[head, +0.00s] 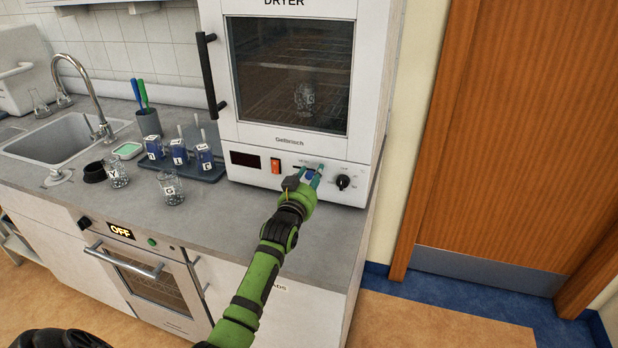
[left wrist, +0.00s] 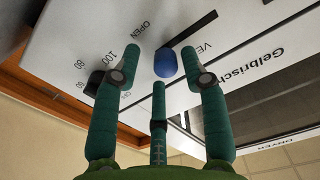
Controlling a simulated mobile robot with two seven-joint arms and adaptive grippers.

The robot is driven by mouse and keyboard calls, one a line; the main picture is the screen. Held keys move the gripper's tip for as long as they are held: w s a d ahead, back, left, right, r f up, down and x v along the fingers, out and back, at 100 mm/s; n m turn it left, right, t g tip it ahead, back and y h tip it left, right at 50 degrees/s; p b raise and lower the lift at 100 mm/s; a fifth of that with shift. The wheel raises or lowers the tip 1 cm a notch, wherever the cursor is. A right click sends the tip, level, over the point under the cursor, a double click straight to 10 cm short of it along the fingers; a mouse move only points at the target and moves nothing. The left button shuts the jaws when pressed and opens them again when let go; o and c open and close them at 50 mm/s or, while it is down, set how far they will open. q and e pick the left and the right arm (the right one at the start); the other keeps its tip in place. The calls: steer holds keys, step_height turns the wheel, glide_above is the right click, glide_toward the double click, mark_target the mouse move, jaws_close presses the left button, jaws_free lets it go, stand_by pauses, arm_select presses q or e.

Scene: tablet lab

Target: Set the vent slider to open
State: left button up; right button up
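The vent slider's blue knob (left wrist: 165,62) is on the white control panel of the dryer, close to the word OPEN, with a dark slot beside it. In the head view the knob (head: 309,175) is partly hidden by my left gripper (head: 311,176). My left gripper, with teal fingers, is at the panel. In the left wrist view the gripper (left wrist: 165,82) has its fingers spread, with the knob showing between the tips; I cannot tell whether any finger touches it. My right gripper is out of view.
The dryer (head: 213,110) has a red switch (head: 275,165) and a black dial (head: 343,182) either side of the slider. Glass beakers (head: 170,188) and a dark tray (head: 210,172) of blue containers stand left on the grey counter (head: 225,215).

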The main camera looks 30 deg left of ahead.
arm_select(q)
steer(key=shift+s+a+f, duration=0.1)
steer(key=shift+a, duration=0.05)
steer(key=shift+s+f, duration=0.1)
steer(key=shift+s, duration=0.4)
steer(key=v, duration=1.1)
steer(key=shift+d, duration=0.35)
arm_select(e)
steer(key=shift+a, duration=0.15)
